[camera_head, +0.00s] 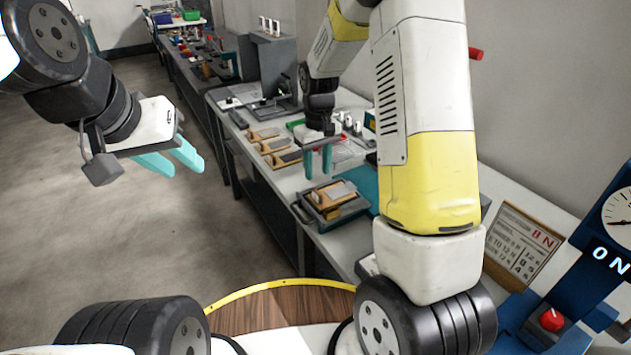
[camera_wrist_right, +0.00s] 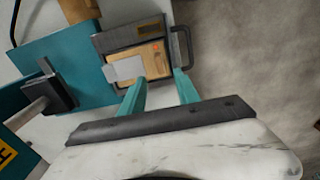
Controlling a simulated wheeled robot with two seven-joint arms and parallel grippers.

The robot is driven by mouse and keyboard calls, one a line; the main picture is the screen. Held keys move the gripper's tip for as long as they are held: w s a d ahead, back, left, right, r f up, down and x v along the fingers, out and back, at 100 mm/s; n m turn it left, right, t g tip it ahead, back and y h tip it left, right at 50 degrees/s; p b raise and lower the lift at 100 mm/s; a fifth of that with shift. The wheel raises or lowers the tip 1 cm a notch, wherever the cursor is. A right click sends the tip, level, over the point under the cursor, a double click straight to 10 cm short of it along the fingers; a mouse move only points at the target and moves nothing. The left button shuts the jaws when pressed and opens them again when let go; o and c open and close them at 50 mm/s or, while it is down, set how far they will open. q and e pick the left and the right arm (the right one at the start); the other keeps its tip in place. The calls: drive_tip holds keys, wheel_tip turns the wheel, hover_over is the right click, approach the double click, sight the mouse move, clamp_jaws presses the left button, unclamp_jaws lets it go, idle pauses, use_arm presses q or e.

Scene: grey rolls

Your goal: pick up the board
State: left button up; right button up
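A tan board with a pale grey plate on it sits in a dark grey fixture with a handle on the bench. The board (camera_head: 348,188) shows in the head view, and the fixture (camera_head: 331,213) holds it. In the right wrist view the board (camera_wrist_right: 152,56) lies just beyond my fingertips, inside the fixture (camera_wrist_right: 120,38). My right gripper (camera_head: 318,176) is open and empty, above and behind the fixture; its teal fingers (camera_wrist_right: 158,82) stand apart in the wrist view. My left gripper (camera_head: 187,171) is open and empty over the floor at left.
Several similar tan boards (camera_head: 275,146) lie along the bench (camera_head: 235,135) farther back. A teal block (camera_wrist_right: 70,70) and a dark clamp-like part stand beside the fixture in the wrist view. A blue press with a gauge (camera_head: 618,208) stands at right. Floor at left is clear.

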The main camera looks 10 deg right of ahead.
sight(318, 191)
drive_tip(key=shift+w+a+f, duration=0.15)
drive_tip(key=shift+f, duration=0.8)
drive_tip(key=f, duration=0.6)
drive_tip(key=shift+s+d+f, duration=0.2)
drive_tip(key=shift+f, duration=0.2)
clamp_jaws()
